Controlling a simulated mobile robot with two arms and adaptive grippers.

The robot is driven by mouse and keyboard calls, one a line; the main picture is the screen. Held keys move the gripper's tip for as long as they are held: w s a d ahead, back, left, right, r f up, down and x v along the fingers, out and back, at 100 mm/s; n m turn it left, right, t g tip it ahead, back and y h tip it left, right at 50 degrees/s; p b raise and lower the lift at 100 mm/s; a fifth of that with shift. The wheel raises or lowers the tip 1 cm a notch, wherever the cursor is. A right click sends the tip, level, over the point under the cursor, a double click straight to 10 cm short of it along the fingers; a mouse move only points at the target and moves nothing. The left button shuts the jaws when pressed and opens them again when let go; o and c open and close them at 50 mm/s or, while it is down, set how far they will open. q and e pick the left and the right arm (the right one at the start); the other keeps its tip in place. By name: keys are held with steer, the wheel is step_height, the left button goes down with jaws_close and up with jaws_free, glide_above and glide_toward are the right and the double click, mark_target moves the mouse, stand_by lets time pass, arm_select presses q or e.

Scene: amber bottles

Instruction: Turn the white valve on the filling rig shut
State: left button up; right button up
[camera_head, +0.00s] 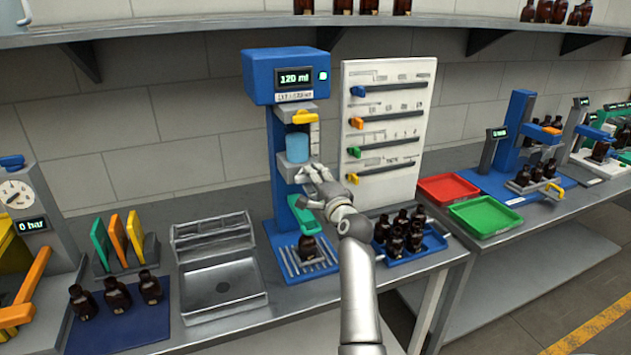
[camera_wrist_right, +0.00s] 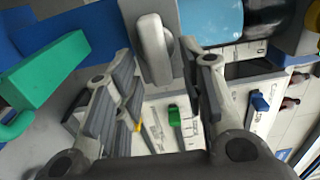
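The filling rig (camera_head: 258,80) is a blue stand with a 120 ml display, a yellow lever, a light blue cylinder (camera_head: 297,147) and a green lever (camera_head: 303,214). My right gripper (camera_head: 318,186) is at the rig's column, below the cylinder. In the wrist view its fingers (camera_wrist_right: 158,85) are apart, with the valve handle between or just beyond their tips; contact is unclear. My left gripper is not in view.
The green lever (camera_wrist_right: 45,70) is close on the left in the wrist view. A slider panel (camera_head: 395,125) stands right of the rig. A brown bottle (camera_head: 308,248) stands on the rig's base. A blue tray (camera_head: 432,240) holds several bottles.

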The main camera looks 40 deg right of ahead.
steer(key=v, duration=1.2)
stand_by(0.4)
